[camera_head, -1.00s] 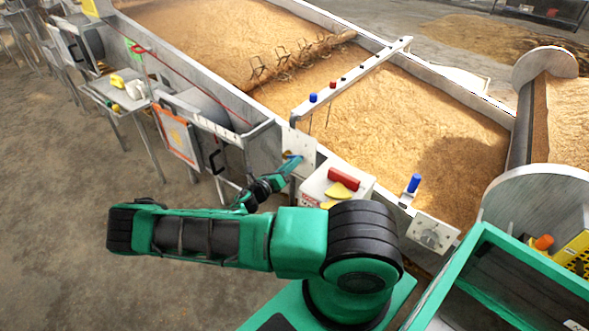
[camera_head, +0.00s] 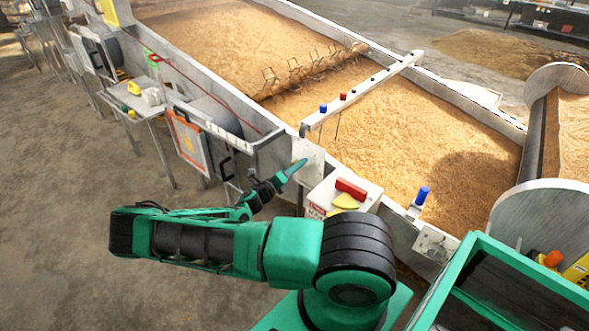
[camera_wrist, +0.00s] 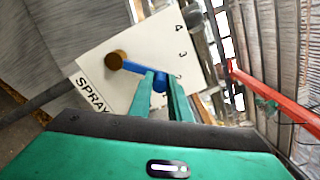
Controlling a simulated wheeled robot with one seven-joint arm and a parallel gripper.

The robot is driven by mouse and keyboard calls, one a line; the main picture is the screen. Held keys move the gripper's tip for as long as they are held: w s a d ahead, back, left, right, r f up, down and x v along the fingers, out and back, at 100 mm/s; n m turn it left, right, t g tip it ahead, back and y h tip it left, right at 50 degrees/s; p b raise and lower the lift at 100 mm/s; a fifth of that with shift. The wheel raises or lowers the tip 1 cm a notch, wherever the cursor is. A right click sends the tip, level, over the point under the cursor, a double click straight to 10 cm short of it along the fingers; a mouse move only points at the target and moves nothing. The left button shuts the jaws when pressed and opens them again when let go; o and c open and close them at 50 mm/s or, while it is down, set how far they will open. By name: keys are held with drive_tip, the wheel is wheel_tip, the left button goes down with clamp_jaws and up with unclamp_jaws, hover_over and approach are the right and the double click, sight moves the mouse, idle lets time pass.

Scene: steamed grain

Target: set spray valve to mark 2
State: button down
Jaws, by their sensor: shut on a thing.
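The spray valve is a white plate (camera_wrist: 140,52) lettered SPRAY, with a brass pivot (camera_wrist: 115,60) and a blue lever (camera_wrist: 133,67) in the wrist view. The numerals 4 and 3 are readable along its edge; a mark below them is partly hidden by a finger. The lever points from the pivot toward that lower part of the scale. My gripper (camera_wrist: 160,78) is shut on the lever's outer end, one green finger on each side. In the head view my gripper (camera_head: 297,167) is at the plate (camera_head: 309,160) on the trough's side; the lever is hardly visible there.
A white box with a red top block (camera_head: 351,188) stands just right of my gripper. A blue-topped fitting (camera_head: 421,196) is on the trough edge. The grain trough (camera_head: 440,115) lies behind. A red bar (camera_wrist: 265,92) runs right of the plate in the wrist view.

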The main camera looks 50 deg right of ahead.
drive_tip(key=shift+w+a+f, duration=0.15)
drive_tip(key=shift+w+a, duration=0.05)
drive_tip(key=c, duration=1.9)
unclamp_jaws()
drive_tip(key=shift+o, duration=1.3)
drive_tip(key=shift+s+d, duration=0.1)
drive_tip(key=a, duration=1.1)
drive_tip(key=shift+s, duration=0.4)
